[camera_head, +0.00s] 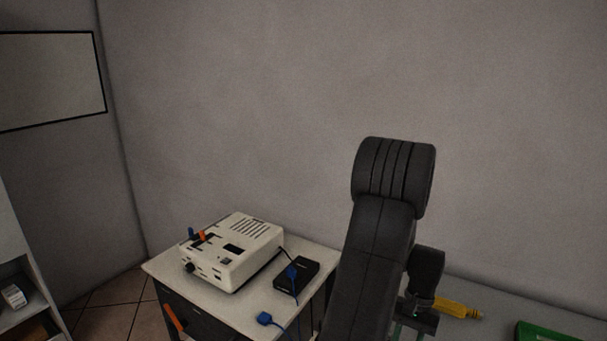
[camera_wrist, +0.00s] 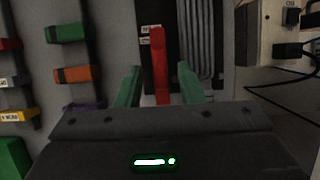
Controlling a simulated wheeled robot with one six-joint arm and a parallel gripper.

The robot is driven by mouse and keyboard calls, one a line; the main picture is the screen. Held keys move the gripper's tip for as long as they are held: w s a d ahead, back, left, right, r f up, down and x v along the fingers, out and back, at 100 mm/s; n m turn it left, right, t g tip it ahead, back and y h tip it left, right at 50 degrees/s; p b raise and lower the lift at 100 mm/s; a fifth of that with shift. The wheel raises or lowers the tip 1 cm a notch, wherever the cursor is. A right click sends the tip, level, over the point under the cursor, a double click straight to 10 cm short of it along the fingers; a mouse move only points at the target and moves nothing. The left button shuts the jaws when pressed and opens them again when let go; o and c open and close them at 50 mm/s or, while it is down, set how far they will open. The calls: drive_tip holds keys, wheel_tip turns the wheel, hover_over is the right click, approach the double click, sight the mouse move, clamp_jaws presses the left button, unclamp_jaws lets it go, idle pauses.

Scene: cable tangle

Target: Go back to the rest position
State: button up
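My gripper (camera_wrist: 160,72) shows two green fingers in the wrist view, standing apart. A red bar-shaped piece (camera_wrist: 160,84) lies between them in the picture, with a visible gap on each side, so the fingers do not appear to touch it. In the head view my dark arm rises at the right of the white table; the gripper is mostly hidden behind it near the bottom edge.
A cream device (camera_head: 262,254), a black box (camera_head: 307,270) and a blue plug (camera_head: 265,318) are on the white table (camera_head: 235,312). A yellow piece (camera_head: 457,308) lies at right. Orange (camera_wrist: 78,74) and other coloured pieces line the wrist view's left.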

drive_tip(key=shift+r, duration=0.1)
drive_tip(key=v, duration=1.3)
drive_tip(key=x, duration=1.3)
drive_tip(key=shift+f, duration=0.2)
drive_tip(key=shift+w+n+h, duration=0.1)
drive_tip(key=shift+n+h, duration=0.2)
drive_tip(key=shift+n, duration=0.4)
drive_tip(key=n, duration=0.2)
drive_tip(key=n+h, duration=0.1)
drive_tip(key=shift+a+n+g+b, duration=0.3)
drive_tip(key=shift+n, duration=0.1)
drive_tip(key=n+h, duration=0.1)
drive_tip(key=n, duration=0.1)
drive_tip(key=n+h+b, duration=0.1)
drive_tip(key=n, duration=0.2)
drive_tip(key=shift+a+r, duration=0.1)
drive_tip(key=shift+a, duration=0.1)
